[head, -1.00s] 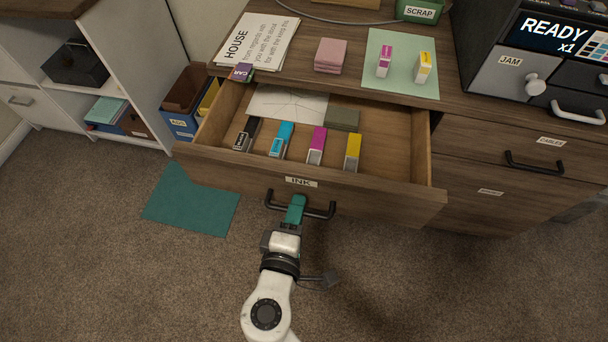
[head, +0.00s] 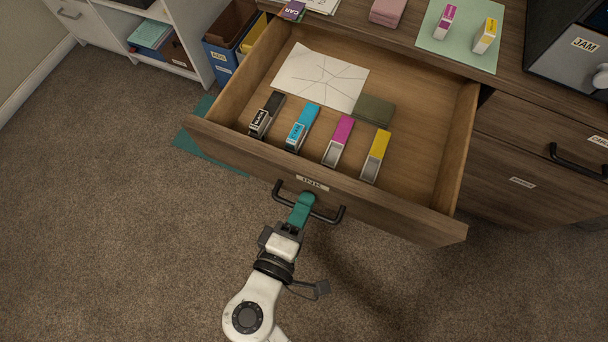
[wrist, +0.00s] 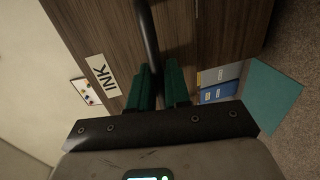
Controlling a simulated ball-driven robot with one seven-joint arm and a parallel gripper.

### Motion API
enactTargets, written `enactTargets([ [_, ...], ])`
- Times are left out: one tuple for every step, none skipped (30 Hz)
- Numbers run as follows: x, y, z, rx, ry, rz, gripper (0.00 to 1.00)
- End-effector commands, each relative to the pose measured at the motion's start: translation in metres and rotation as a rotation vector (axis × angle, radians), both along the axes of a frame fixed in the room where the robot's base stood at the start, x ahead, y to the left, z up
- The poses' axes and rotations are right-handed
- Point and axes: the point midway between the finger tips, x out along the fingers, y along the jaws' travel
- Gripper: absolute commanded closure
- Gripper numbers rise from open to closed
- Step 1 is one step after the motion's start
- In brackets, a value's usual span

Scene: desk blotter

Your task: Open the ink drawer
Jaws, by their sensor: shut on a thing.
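The ink drawer (head: 400,209) stands well open from the wooden desk, its inside in plain view. Its label (head: 313,183) is too blurred to read in the head view, but the wrist view shows the label INK (wrist: 101,75). My gripper (head: 302,208) has teal fingers shut on the drawer's black bar handle (head: 335,216). In the wrist view the fingers (wrist: 160,85) sit on both sides of the handle (wrist: 148,35). Inside the drawer lie a black cartridge (head: 267,113), a cyan one (head: 303,126), a magenta one (head: 339,138) and a yellow one (head: 376,155).
A lined white sheet (head: 318,78) and an olive pad (head: 374,110) also lie in the drawer. Two cartridges stand on a green mat (head: 462,50) on the desk. A teal mat (head: 205,150) lies on the carpet at left. Open carpet surrounds my arm.

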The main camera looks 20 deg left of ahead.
Motion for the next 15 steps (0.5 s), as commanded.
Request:
enactTargets([
  [-0.0003,0.0,-0.0011,-0.001,0.002,0.0,1.0],
  [-0.0002,0.0,-0.0011,-0.001,0.002,0.0,1.0],
  [-0.0002,0.0,-0.0011,-0.001,0.002,0.0,0.81],
  [-0.0002,0.0,-0.0011,-0.001,0.002,0.0,0.78],
  [-0.0002,0.0,-0.001,-0.001,0.002,0.0,0.75],
  [-0.0001,0.0001,-0.0009,-0.001,0.002,0.0,0.71],
  [-0.0001,0.0001,-0.0008,-0.001,0.002,0.0,0.71],
  [-0.0001,0.0001,-0.0008,-0.001,0.002,0.0,0.71],
  [0.0,0.0001,-0.0007,-0.001,0.001,0.0,0.71],
  [0.0001,0.0001,-0.0006,-0.001,0.001,0.0,0.71],
  [0.0001,0.0001,-0.0005,0.0,0.001,0.0,0.71],
  [0.0,0.0001,-0.0004,0.0,0.001,0.0,0.71],
  [-0.0002,0.0001,-0.0004,0.0,0.001,0.0,0.71],
  [-0.0008,0.0002,-0.0001,-0.001,0.001,0.001,0.71],
  [-0.0025,0.0003,0.0004,-0.001,0.001,0.001,0.71],
])
